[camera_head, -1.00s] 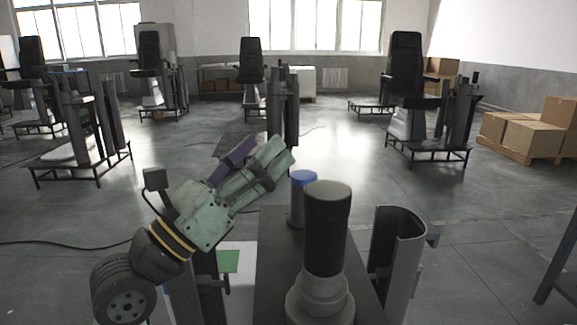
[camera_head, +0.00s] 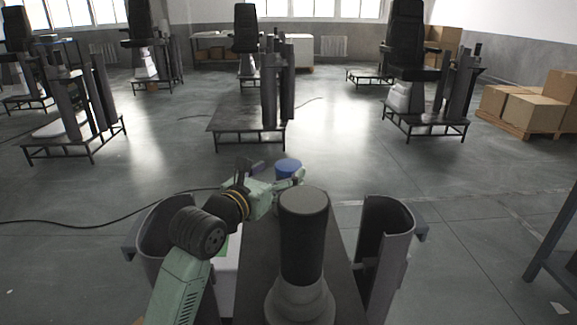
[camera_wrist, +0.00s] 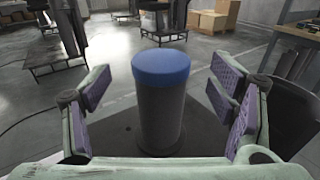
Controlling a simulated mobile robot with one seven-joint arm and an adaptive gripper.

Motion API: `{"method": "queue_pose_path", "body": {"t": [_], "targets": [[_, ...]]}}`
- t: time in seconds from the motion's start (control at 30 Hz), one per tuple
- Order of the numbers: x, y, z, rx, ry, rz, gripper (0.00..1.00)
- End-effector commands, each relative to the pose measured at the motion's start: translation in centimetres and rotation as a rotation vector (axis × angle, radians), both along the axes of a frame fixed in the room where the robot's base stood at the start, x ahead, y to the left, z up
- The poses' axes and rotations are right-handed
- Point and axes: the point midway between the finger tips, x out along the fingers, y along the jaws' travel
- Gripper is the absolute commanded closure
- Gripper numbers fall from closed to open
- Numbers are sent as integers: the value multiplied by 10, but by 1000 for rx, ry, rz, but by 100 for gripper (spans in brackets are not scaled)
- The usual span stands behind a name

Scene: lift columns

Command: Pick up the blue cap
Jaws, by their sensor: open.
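The blue cap (camera_wrist: 162,66) sits on top of an upright grey cylinder (camera_wrist: 160,118) in the wrist view. In the head view the blue cap (camera_head: 288,167) shows just behind the large dark column, which hides part of the cylinder. The pads appear beside the cylinder below the cap, with gaps on both sides. In the head view my gripper (camera_head: 272,185) is beside the cap, its far parts partly hidden.
A thick dark column (camera_head: 303,240) stands close in front of the cap. Curved grey shells (camera_head: 388,240) flank the dark platform. Lift columns with seats, a low platform (camera_head: 240,115) and cardboard boxes (camera_head: 530,112) stand farther off. Open floor lies between.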

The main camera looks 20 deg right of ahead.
Motion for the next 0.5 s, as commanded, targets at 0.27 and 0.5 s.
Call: {"method": "queue_pose_path", "body": {"t": [0.27, 0.5], "targets": [[25, -31, -1, 0, 4, -2, 22], [30, -37, -5, -1, 1, -1, 22]]}}
